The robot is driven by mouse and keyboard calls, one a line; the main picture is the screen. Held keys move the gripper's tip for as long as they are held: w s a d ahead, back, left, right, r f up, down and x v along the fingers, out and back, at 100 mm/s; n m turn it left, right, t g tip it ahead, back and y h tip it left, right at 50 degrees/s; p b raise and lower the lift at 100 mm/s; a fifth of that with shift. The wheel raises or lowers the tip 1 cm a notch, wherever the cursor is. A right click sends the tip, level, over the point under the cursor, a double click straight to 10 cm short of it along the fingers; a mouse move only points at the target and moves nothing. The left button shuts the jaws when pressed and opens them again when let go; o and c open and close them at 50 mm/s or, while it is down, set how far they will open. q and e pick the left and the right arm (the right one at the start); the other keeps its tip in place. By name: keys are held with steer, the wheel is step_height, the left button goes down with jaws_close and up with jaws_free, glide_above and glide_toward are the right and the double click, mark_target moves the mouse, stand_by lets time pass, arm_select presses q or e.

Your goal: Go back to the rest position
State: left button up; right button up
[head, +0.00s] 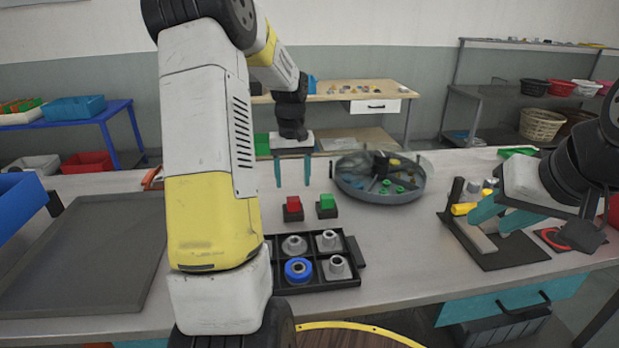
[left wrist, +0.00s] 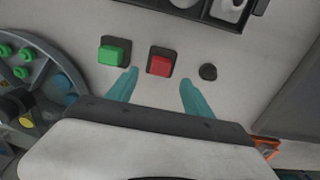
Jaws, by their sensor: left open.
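My left gripper (head: 293,172) is open and empty above the table, behind the red button (head: 292,208) and the green button (head: 327,206). In the left wrist view its teal fingers (left wrist: 158,88) are spread apart, with the red button (left wrist: 160,62) between and beyond the tips and the green button (left wrist: 112,52) to the left. My right gripper (head: 490,218) is at the right, over the dark mat (head: 510,250). Its teal fingers appear spread apart, with a grey block (head: 474,236) near them; I see nothing clearly held.
A black tray (head: 350,279) holds grey parts and a blue ring (head: 298,270). A round divided tank (head: 385,196) with green parts stands behind right. A dark flat tray (head: 85,255) lies left. A small black knob (left wrist: 208,72) is beside the red button. The table between tray and mat is clear.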

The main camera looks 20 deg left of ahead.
arm_select(q)
steer(key=shift+r, duration=0.1)
steer(key=s+d+r+m+t+h, duration=0.1)
steer(key=s+d+r+m+t, duration=0.1)
steer(key=s+d+r, duration=0.45)
steer(key=s+d+r+m+t, duration=0.2)
steer(key=s+d+r, duration=0.1)
steer(key=s+r, duration=0.5)
steer(key=s+d+m+t+h, duration=0.1)
steer(key=s+d+t, duration=0.1)
steer(key=s, duration=0.7)
steer(key=shift+s+d+f+m, duration=0.3)
steer(key=shift+d+f+m, duration=0.1)
steer(key=shift+d, duration=0.35)
